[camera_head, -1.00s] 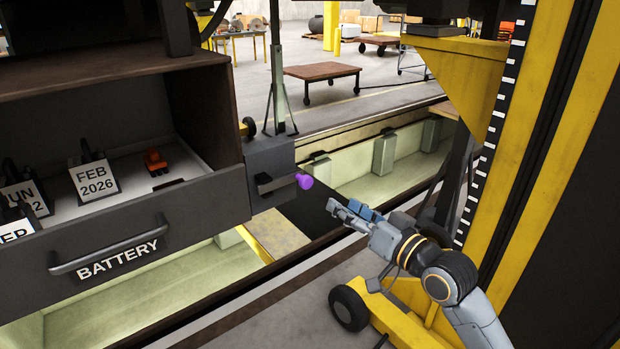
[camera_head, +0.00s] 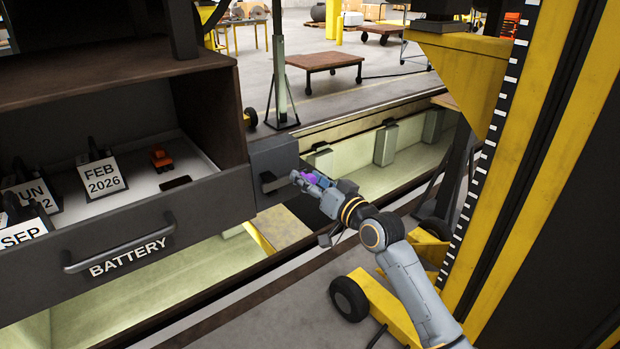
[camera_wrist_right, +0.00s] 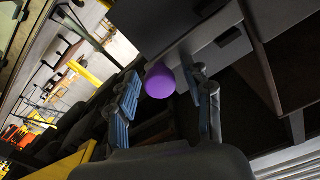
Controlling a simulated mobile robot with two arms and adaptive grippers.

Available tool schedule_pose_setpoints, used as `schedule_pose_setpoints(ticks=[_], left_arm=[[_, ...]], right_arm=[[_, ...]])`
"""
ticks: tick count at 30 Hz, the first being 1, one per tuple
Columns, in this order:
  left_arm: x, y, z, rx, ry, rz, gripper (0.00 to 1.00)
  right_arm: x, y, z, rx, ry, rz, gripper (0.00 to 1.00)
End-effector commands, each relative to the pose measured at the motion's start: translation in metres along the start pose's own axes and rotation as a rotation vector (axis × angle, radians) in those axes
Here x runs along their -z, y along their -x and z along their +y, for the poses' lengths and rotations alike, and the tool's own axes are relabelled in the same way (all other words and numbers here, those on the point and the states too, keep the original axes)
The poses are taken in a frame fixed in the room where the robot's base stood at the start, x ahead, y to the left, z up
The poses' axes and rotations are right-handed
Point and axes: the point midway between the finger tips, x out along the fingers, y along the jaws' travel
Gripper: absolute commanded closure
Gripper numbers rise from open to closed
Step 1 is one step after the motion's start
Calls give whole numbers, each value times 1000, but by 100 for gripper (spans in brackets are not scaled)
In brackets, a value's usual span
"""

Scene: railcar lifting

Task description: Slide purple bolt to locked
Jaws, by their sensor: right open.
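The purple bolt knob (camera_head: 313,178) sticks out from the dark grey block (camera_head: 275,157) beside the battery drawer. In the head view my right gripper (camera_head: 309,180) is at the knob and partly covers it. In the right wrist view the round purple knob (camera_wrist_right: 160,81) sits between the two open fingers of the right gripper (camera_wrist_right: 166,98). The knob appears close to the left-hand finger; I cannot tell whether they touch. The bolt's shaft is mostly hidden. My left gripper is not in view.
A pit with pale walls (camera_head: 400,160) runs below and behind the block. A yellow post (camera_head: 490,200) stands at the right.

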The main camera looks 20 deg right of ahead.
Motion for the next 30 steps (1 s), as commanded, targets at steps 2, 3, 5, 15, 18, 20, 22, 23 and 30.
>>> schedule_pose_setpoints(ticks=[2, 3, 5, 15, 18, 20, 22, 23, 30], left_arm=[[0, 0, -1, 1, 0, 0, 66], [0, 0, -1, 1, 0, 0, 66], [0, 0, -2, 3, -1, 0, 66], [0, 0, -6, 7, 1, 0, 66], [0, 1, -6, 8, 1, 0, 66], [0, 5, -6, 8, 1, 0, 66], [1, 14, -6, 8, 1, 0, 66], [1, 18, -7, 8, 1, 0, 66], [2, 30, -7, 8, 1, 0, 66]], right_arm=[[0, 0, 0, 0, 0, 0, 49], [0, 0, 0, 0, 0, 0, 49], [0, 0, 0, 0, 0, 0, 51], [0, 0, 0, 0, 0, 0, 100], [0, 0, 0, 0, -1, 0, 100], [-1, 0, -6, 1, -3, -1, 100], [-3, 0, -17, 2, -4, -2, 100], [-5, 0, -22, 2, -5, -3, 100], [-18, 0, -47, 1, -2, -2, 100]])
